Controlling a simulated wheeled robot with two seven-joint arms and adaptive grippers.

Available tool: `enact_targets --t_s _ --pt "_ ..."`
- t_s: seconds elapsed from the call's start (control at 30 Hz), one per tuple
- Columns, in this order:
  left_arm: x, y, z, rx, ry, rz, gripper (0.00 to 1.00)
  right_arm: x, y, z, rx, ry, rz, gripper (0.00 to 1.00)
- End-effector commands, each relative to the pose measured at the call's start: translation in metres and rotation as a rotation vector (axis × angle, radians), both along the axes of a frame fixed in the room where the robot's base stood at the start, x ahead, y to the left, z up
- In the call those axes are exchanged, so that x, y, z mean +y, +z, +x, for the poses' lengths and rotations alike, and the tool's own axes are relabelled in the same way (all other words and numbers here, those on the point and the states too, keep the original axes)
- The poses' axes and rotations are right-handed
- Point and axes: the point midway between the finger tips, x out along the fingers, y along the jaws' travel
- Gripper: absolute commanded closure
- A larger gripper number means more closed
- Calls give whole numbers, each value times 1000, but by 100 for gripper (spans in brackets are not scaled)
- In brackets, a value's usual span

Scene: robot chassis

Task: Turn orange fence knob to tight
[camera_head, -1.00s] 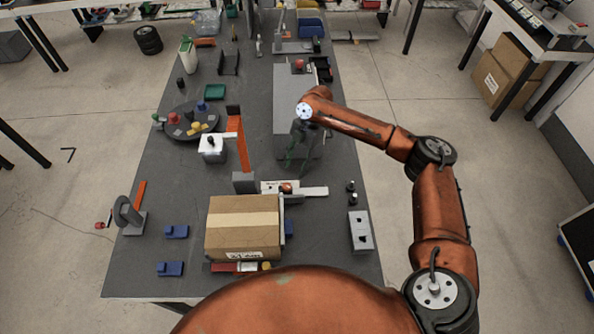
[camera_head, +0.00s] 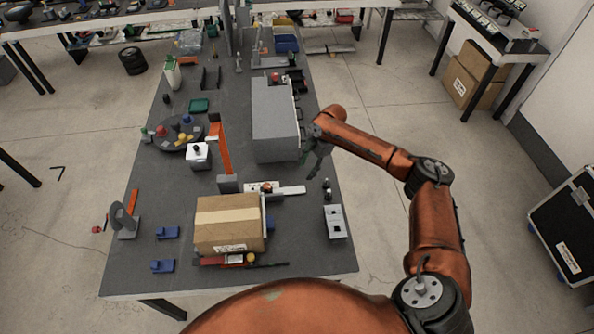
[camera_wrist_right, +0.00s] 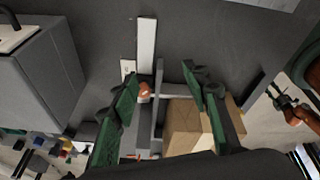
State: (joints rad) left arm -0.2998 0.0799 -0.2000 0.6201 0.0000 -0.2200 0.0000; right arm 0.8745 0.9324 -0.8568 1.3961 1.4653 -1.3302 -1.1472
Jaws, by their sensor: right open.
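The orange fence knob (camera_head: 267,187) is small and round. It sits on a white and grey fence strip (camera_head: 291,190) behind the cardboard box. In the right wrist view the knob (camera_wrist_right: 144,91) shows beside the left finger, and the pale strip (camera_wrist_right: 147,45) runs away from it. Its turn position is too small to tell. My right gripper (camera_head: 314,162) is at the near right corner of the grey box, behind and right of the knob. Its green fingers (camera_wrist_right: 168,92) are spread apart with nothing gripped. My left gripper is out of view.
The cardboard box (camera_head: 228,222) stands in front of the fence strip. The large grey box (camera_head: 275,120) stands beside my right gripper. A grey block (camera_head: 335,221) and small dark posts (camera_head: 327,190) are near the right table edge.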

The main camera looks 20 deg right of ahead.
Motion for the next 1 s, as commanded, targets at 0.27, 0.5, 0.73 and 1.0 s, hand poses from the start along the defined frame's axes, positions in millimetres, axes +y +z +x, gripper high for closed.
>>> enact_targets --t_s 0.27,0.5,0.73,1.0 --pt "0 0 0 0 0 0 60 -50 -27 6 -28 -154 -31 57" --pt "0 0 0 0 0 0 60 -90 -48 8 -52 -273 -58 57" --pt "0 0 0 0 0 0 60 -127 -68 7 -75 -377 -86 57" --pt "0 0 0 0 0 0 60 -165 -87 2 -99 -478 -116 57"
